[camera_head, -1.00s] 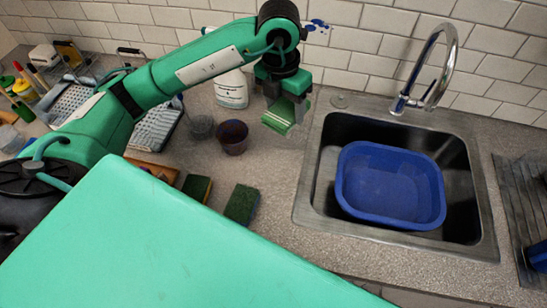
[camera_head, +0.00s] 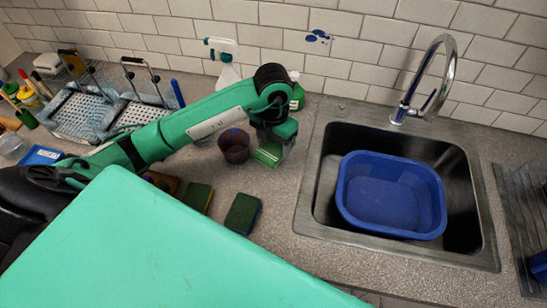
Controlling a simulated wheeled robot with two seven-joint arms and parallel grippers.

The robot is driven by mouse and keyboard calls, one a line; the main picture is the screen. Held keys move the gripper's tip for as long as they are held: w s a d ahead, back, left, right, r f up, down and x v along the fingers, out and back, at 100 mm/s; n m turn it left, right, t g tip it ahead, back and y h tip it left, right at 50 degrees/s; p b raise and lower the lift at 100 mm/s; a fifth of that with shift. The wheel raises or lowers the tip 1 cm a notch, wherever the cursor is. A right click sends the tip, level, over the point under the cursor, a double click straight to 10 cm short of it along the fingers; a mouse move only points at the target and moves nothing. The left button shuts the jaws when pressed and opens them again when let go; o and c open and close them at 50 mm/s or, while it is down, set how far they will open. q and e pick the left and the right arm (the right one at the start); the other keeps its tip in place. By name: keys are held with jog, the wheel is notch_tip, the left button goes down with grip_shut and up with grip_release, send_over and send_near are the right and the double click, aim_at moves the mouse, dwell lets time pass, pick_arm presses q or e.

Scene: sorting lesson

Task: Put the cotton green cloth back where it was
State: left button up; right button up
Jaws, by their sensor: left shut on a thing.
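My left gripper (camera_head: 272,150) is in the camera_head view, low over the counter between the dark red cup and the sink. It is shut on the green cloth (camera_head: 267,155), a small folded piece with a lighter stripe. Whether the cloth touches the counter I cannot tell. My right gripper is not in view.
A dark red cup (camera_head: 234,146) stands just left of the gripper. Two sponges (camera_head: 243,213) (camera_head: 197,196) lie nearer on the counter. A blue basin (camera_head: 390,195) sits in the sink (camera_head: 470,245). A spray bottle (camera_head: 226,62) and dish rack (camera_head: 82,112) stand behind my arm.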

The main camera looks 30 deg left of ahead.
aim_at(273, 147)
pick_arm(q)
notch_tip(273, 147, down, 4)
jog(key=shift+r+p, duration=0.25)
jog(key=shift+p, duration=0.05)
notch_tip(273, 147, down, 4)
jog(key=shift+r+p, duration=0.15)
jog(key=shift+p, duration=0.3)
jog(key=o, duration=0.9)
jog(key=shift+r+b, duration=0.3)
jog(key=shift+r, duration=0.25)
notch_tip(273, 147, up, 10)
jog(key=b, duration=0.2)
jog(key=shift+f+b, duration=0.25)
jog(key=shift+b, duration=0.05)
jog(key=shift+r, duration=0.75)
jog(key=shift+r, duration=0.1)
